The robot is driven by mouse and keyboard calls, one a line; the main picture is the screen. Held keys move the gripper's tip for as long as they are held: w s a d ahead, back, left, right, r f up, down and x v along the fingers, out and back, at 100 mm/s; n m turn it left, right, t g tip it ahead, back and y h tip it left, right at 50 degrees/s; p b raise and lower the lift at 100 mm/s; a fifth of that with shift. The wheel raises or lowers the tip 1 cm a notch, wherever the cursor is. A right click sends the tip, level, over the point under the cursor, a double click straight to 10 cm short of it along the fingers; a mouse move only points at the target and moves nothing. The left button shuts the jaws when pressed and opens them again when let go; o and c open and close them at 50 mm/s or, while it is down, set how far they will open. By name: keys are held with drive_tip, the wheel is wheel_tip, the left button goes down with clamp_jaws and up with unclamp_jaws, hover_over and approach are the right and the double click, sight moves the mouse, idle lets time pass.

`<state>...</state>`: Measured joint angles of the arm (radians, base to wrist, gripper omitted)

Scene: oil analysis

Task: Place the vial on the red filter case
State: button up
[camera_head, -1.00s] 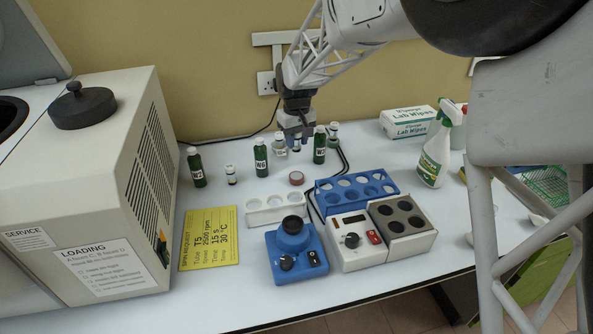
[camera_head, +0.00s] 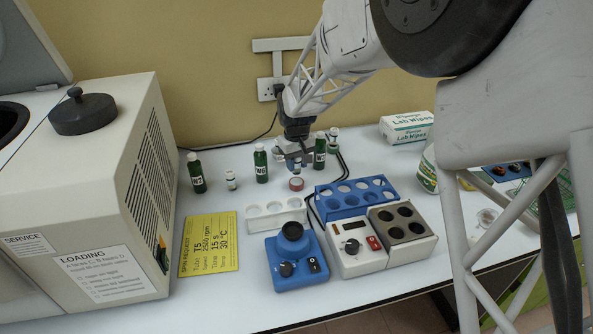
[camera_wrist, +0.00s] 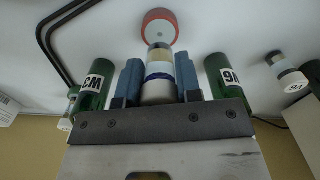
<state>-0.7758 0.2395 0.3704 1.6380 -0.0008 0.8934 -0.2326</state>
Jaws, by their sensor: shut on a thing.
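The red filter case (camera_head: 296,184) is a small round disc with a pale centre, lying on the white bench. It also shows in the wrist view (camera_wrist: 160,27), just beyond the vial. My gripper (camera_head: 298,160) points down behind the case, between two green bottles. In the wrist view, its blue fingers (camera_wrist: 158,85) are shut on the sides of the vial (camera_wrist: 159,72), which has a white top and a blue ring. The vial overlaps the case's near edge in that view. I cannot tell whether they touch. In the head view the vial is mostly hidden by the gripper.
Green bottles (camera_head: 261,164) and (camera_head: 320,151) flank my gripper closely. Other small vials (camera_head: 231,181) and (camera_head: 333,141) stand nearby. In front are a white rack (camera_head: 274,216), a blue rack (camera_head: 355,198), a blue mixer (camera_head: 297,262) and a heater block (camera_head: 357,254).

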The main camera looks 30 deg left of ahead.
sight(296, 170)
drive_tip(key=shift+f, duration=1.55)
drive_tip(key=shift+f, duration=0.15)
drive_tip(key=o, duration=0.9)
drive_tip(key=shift+o, duration=0.2)
drive_tip(key=shift+r, duration=6.15)
drive_tip(key=shift+d, duration=0.1)
